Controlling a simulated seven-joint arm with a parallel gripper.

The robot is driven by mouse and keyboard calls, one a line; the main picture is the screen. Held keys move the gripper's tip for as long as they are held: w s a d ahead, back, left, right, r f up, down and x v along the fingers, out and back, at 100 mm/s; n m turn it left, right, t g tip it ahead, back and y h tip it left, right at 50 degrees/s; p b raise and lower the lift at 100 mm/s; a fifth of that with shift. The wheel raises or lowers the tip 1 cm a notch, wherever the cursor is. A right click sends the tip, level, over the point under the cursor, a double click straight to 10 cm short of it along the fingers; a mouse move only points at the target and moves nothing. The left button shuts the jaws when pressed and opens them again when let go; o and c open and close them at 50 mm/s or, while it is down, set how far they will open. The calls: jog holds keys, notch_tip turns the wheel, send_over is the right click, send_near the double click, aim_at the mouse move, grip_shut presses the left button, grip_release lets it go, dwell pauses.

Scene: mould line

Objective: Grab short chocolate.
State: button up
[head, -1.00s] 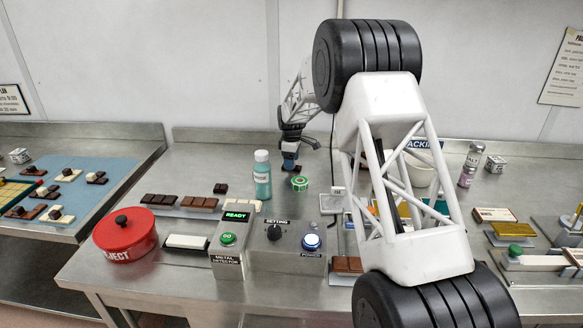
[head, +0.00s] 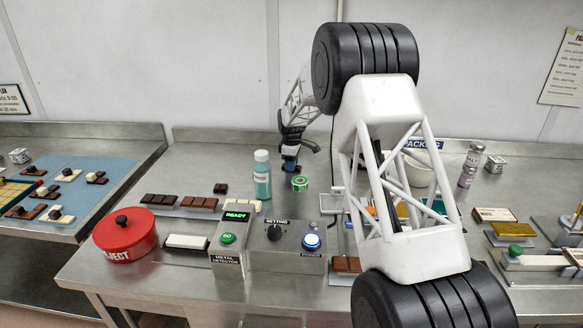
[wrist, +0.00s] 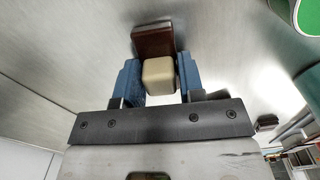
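The short chocolate is a dark brown piece (wrist: 153,40) with a cream block (wrist: 158,72) on it, seen at the fingertips in the wrist view. My gripper (wrist: 160,78) has its blue fingers on both sides of the cream block, seemingly touching it. The brown part reaches out past the fingertips.
A teal bottle (head: 262,176) and a green tape roll (head: 300,183) stand close by my gripper. A small dark chocolate (head: 220,188) lies to the left. The metal detector box (head: 232,258), a red reject pot (head: 125,238) and a tray of bars (head: 180,209) are nearer the front.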

jog(key=c, duration=0.4)
jog(key=shift+r, duration=0.1)
jog(key=shift+r, duration=0.4)
notch_tip(320, 180, up, 3)
jog(key=shift+f, duration=0.1)
jog(key=shift+s+d+f, duration=0.1)
jog(key=shift+s, duration=0.4)
jog(key=s+d, duration=0.1)
jog(key=s, duration=0.3)
jog(key=s+d+r, duration=0.1)
jog(key=s, duration=0.4)
jog(key=s+d, duration=0.2)
jog(key=s, duration=0.3)
jog(key=shift+s+r, duration=0.2)
jog(key=shift+s, duration=0.05)
